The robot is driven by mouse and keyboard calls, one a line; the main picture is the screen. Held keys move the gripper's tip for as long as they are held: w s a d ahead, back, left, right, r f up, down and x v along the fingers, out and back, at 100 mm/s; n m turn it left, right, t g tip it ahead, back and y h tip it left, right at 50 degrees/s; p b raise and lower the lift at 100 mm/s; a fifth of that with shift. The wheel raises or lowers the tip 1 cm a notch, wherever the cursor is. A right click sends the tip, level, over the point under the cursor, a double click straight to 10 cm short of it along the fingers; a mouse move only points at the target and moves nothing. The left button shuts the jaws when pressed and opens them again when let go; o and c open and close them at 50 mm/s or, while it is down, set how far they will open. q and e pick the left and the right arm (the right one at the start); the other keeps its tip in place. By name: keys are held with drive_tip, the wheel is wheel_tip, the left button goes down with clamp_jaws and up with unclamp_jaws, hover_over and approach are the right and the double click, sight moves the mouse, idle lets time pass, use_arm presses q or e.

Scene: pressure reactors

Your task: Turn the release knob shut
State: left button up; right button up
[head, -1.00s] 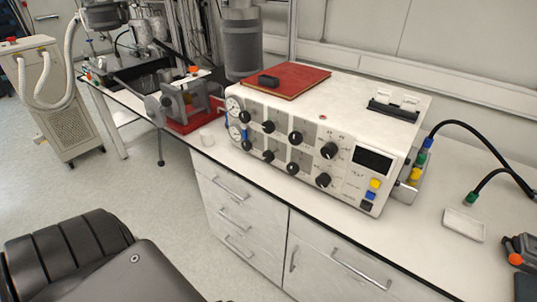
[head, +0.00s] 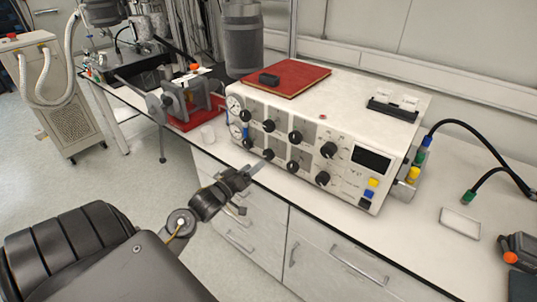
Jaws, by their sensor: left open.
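A white control unit (head: 345,118) stands on the bench, with several black knobs in two rows on its front panel. The upper row includes a large knob (head: 328,150) near the display, with another large knob (head: 322,178) below it. I cannot read the labels, so I cannot tell which knob is the release knob. My left gripper (head: 247,186) is open and empty in front of the bench edge, below the lower-left knobs. One finger reaches up near the lower knob (head: 268,155), and I cannot tell the gap in depth. My right gripper is not in view.
A red book (head: 300,82) with a small black object lies on the unit. Black cables (head: 470,130) run at its right, near a white tray (head: 460,222). A red-based apparatus (head: 195,118) stands at the left. White drawers (head: 275,245) are below the bench.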

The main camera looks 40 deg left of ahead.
sight(267, 156)
use_arm(q)
drive_tip(key=w+p, duration=0.1)
drive_tip(key=w, duration=0.8)
drive_tip(key=shift+w+f, duration=0.1)
drive_tip(key=shift+w, duration=0.1)
drive_tip(key=c, duration=1)
